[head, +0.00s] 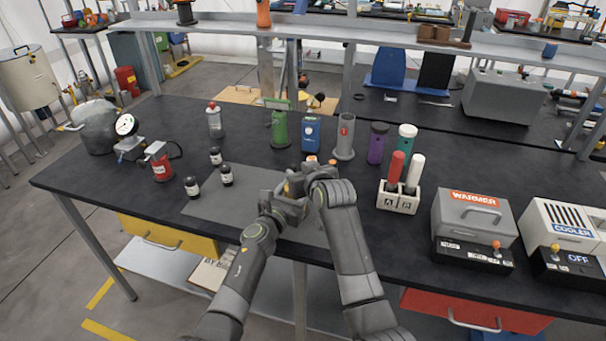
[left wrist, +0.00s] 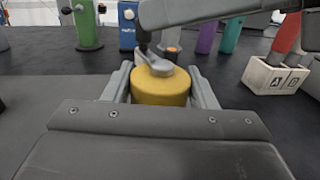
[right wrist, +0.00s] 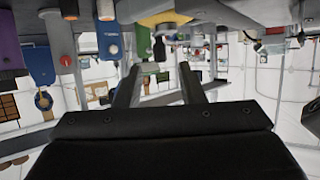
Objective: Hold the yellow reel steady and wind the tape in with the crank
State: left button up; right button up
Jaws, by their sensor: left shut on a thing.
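The yellow reel (left wrist: 160,88) is between the two fingers of my left gripper (left wrist: 160,84), which is shut on its sides. A grey crank (left wrist: 152,64) lies across the reel's top. In the head view my left gripper (head: 290,192) and right gripper (head: 312,176) are close together over the grey mat, and they mostly hide the reel. In the right wrist view, which looks upside down, the fingers of my right gripper (right wrist: 160,68) stand apart, with the yellow reel (right wrist: 165,18) beyond them. A small dark piece shows near their gap; I cannot tell if it is the crank's knob. I cannot make out the tape.
Several small dark bottles (head: 192,186) stand on the left of the grey mat (head: 222,205). Behind are a green holder (head: 279,130), a blue container (head: 311,134) and a purple cylinder (head: 377,145). A white A/B rack (head: 398,198) and the warmer box (head: 474,216) are on the right.

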jog(key=shift+s+d+r, duration=0.25)
jog(key=shift+s, duration=0.35)
jog(key=n+g+y, duration=0.4)
jog(key=n+y, duration=0.2)
send_near(294, 166)
jog(key=shift+x, duration=6.05)
grip_shut()
